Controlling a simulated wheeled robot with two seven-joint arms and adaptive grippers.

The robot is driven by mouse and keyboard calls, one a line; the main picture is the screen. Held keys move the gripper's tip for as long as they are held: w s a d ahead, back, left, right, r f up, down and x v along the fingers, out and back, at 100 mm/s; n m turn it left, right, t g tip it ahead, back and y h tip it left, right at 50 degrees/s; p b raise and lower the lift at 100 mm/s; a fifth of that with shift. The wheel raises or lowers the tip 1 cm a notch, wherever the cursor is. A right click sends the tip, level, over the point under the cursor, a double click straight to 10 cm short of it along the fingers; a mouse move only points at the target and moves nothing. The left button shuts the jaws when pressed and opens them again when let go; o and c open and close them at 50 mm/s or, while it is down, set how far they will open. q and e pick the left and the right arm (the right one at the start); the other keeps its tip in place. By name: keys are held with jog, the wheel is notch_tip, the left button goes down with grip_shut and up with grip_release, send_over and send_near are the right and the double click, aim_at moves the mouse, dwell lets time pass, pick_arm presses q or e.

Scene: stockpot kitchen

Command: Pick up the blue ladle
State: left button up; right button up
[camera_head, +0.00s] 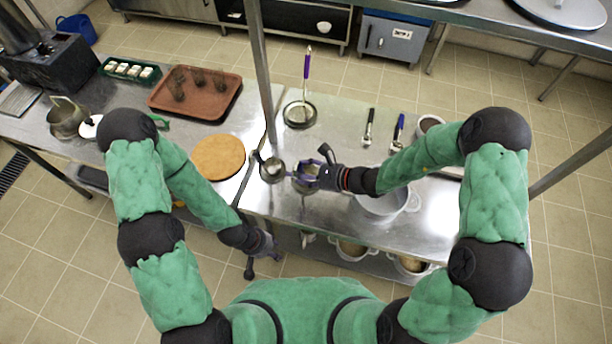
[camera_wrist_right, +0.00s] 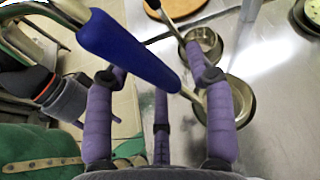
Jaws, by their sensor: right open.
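The blue ladle's thick blue handle (camera_wrist_right: 125,50) crosses close in front of my right wrist camera, slanting down to the right. Its steel stem runs toward a round metal bowl (camera_wrist_right: 236,100) by the right finger. My right gripper (camera_wrist_right: 158,72) is open, its purple fingers spread around the handle's line; I cannot tell whether they touch it. In the head view the right gripper (camera_head: 308,172) is over the steel table, covering much of the ladle. My left gripper (camera_head: 270,248) hangs by the table's front edge, away from the ladle; its jaws are too small to judge.
A second metal bowl (camera_head: 271,169) sits just left of the right gripper. A white pot (camera_head: 385,208) stands under my right forearm. A purple-handled ladle (camera_head: 306,68) stands behind. A blue-handled utensil (camera_head: 398,130) lies right. A round wooden board (camera_head: 218,157) is left. A post (camera_head: 262,70) rises nearby.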

jog(key=shift+w+a+f, duration=0.1)
jog(key=shift+a+f, duration=0.05)
jog(key=shift+a, duration=0.15)
grip_shut()
